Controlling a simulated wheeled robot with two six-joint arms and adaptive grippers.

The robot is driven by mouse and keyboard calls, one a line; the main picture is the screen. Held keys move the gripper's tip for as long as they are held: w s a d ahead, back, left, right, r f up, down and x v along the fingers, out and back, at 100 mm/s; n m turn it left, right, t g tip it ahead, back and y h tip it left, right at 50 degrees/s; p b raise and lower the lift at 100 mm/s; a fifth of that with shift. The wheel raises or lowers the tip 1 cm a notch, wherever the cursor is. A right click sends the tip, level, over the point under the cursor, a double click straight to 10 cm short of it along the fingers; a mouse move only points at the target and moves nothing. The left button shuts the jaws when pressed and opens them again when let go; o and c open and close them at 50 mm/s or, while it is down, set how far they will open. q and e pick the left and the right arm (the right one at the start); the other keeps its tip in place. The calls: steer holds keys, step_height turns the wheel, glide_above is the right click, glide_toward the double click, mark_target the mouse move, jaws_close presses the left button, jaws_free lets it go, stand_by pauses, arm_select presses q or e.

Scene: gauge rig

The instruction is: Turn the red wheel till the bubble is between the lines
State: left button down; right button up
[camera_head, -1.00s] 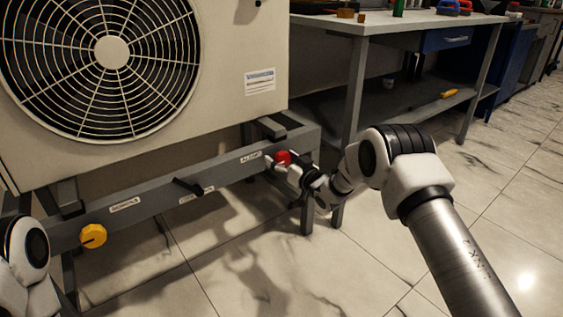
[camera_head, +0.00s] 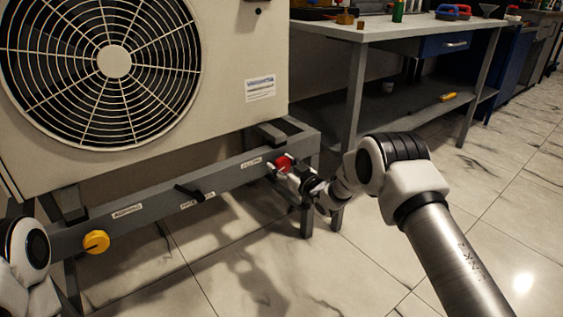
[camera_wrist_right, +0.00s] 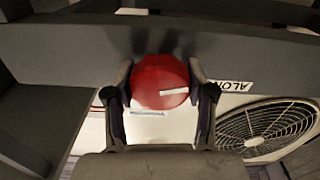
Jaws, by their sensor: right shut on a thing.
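The red wheel (camera_head: 283,162) is on the right end of the grey frame's front beam. It fills the middle of the right wrist view (camera_wrist_right: 161,82), with a pale mark on its face. My right gripper (camera_head: 280,168) is shut on the wheel, with one finger on each side of it in the right wrist view (camera_wrist_right: 160,100). My left arm shows at the lower left edge of the head view, but its gripper is out of the picture. I cannot make out a bubble or its lines in any view.
A yellow knob (camera_head: 96,242) and a black lever (camera_head: 188,192) are on the same grey beam (camera_head: 150,205), to the left. A large fan unit (camera_head: 235,110) stands on the frame. A workbench (camera_head: 400,27) stands behind at the right. The tiled floor in front is clear.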

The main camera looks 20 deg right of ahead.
steer(key=n+p, duration=0.3)
steer(key=n, duration=0.3)
steer(key=shift+r, duration=0.1)
steer(key=n+p, duration=0.2)
steer(key=n, duration=0.4)
steer(key=shift+n, duration=0.4)
steer(key=n+p, duration=0.1)
steer(key=n, duration=0.2)
steer(key=shift+n, duration=0.3)
steer(key=n, duration=0.3)
steer(key=shift+n+p, duration=0.3)
steer(key=shift+p, duration=0.1)
steer(key=n, duration=0.3)
steer(key=shift+n+p, duration=0.3)
steer(key=shift+p, duration=0.1)
steer(key=shift+n+p, duration=0.3)
steer(key=shift+n, duration=1.2)
